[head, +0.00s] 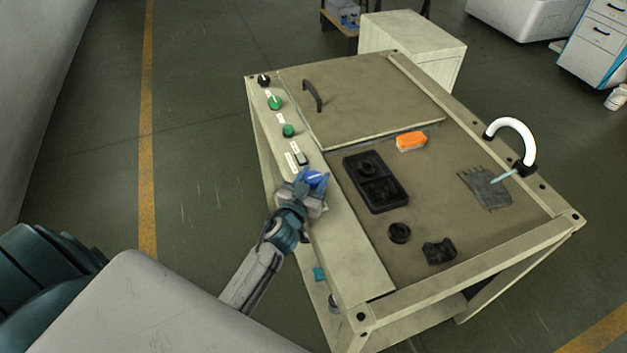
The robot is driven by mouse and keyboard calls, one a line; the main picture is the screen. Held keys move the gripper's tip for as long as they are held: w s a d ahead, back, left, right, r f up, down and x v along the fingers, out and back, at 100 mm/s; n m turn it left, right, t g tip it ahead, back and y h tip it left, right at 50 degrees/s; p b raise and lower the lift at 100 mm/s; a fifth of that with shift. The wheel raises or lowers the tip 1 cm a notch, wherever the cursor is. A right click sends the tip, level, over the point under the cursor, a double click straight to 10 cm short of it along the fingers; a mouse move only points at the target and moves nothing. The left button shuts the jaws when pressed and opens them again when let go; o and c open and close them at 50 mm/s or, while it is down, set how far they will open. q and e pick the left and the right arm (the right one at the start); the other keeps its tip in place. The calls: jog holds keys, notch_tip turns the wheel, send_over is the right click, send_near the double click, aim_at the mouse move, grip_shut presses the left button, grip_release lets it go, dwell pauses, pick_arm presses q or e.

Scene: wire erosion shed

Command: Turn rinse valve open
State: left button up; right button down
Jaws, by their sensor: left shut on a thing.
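The blue rinse valve handle (317,180) is on the left-hand panel of the beige bench, in line with the green knobs. My left gripper (309,189) is at the handle and shut on it. The gripper hides most of the valve, so I cannot tell its exact angle. A white curved spout (517,134) stands on the bench's right rail. My right gripper is not in view.
Two green knobs (275,103) (288,131) and a black knob (263,80) sit farther up the panel. The bench top holds a black tray (376,182), an orange block (411,141), a black ring (399,233), a dark block (439,251) and a grey plate (485,188). Open floor lies left.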

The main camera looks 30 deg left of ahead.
pick_arm(q)
jog(key=o, duration=1)
jog(key=shift+c, duration=0.2)
jog(key=shift+s+f, duration=0.1)
jog(key=shift+s, duration=0.45)
jog(key=s+b, duration=0.3)
jog(key=s, duration=0.6)
jog(key=shift+s+d+b, duration=0.35)
jog(key=shift+s+d, duration=0.05)
